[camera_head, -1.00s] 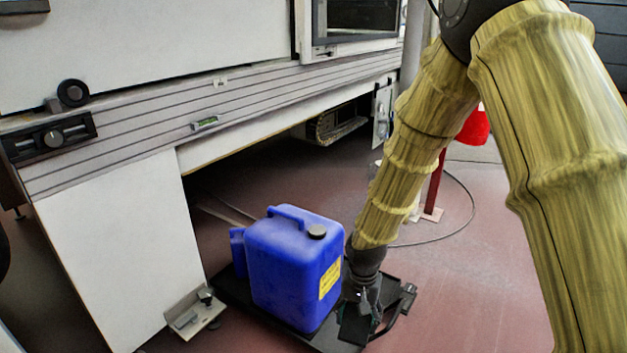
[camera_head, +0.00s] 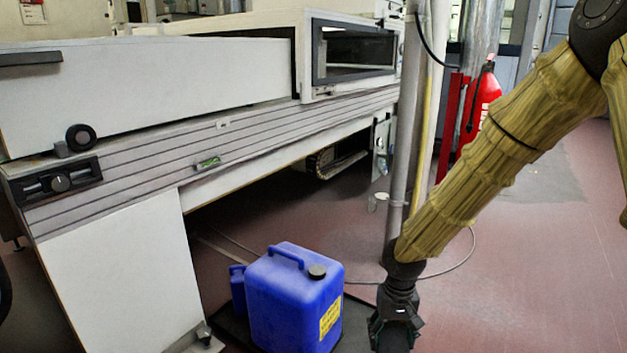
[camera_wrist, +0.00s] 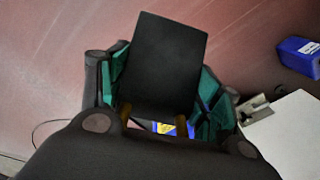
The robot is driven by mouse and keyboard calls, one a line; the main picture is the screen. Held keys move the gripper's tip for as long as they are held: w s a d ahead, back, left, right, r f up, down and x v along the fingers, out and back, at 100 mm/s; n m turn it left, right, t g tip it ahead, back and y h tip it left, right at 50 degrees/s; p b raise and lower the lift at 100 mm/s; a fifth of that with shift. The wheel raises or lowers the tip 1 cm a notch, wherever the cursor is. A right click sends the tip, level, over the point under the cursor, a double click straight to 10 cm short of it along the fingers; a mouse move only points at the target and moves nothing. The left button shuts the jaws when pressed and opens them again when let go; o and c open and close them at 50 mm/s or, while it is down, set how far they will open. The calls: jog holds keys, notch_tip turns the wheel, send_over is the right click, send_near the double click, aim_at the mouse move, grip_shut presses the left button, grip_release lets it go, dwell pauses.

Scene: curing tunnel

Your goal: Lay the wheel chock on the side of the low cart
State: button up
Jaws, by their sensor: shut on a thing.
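A black, flat-faced wheel chock (camera_wrist: 165,62) sits between the green-padded fingers of my gripper (camera_wrist: 160,100) in the wrist view. My gripper is shut on it. In the head view my gripper (camera_head: 395,328) hangs at the bottom, right of the blue canister (camera_head: 295,300); the chock is hard to make out there against the dark fingers. The low cart (camera_head: 232,328) is a black platform under the canister, cut off by the bottom edge. I cannot tell the exact gap between chock and cart.
A smaller blue container (camera_head: 238,290) stands beside the canister. The long white machine (camera_head: 120,260) borders the left. A grey post (camera_head: 402,150) and a red extinguisher (camera_head: 483,105) stand behind my arm. Red floor (camera_head: 540,270) is clear at right. A cable lies on the floor.

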notch_tip(320, 180, up, 14)
jog(key=s+p, duration=0.1)
jog(key=p, duration=1.9)
notch_tip(320, 180, up, 6)
jog(key=p, duration=1.1)
send_over(393, 338)
jog(key=s, duration=0.1)
jog(key=shift+s+r+p, duration=0.2)
jog(key=shift+r+p, duration=0.25)
jog(key=shift+p, duration=0.2)
jog(key=shift+s+r+p, duration=0.2)
jog(key=shift+r+p, duration=0.25)
jog(key=shift+p, duration=0.15)
jog(key=shift+a+f, duration=0.1)
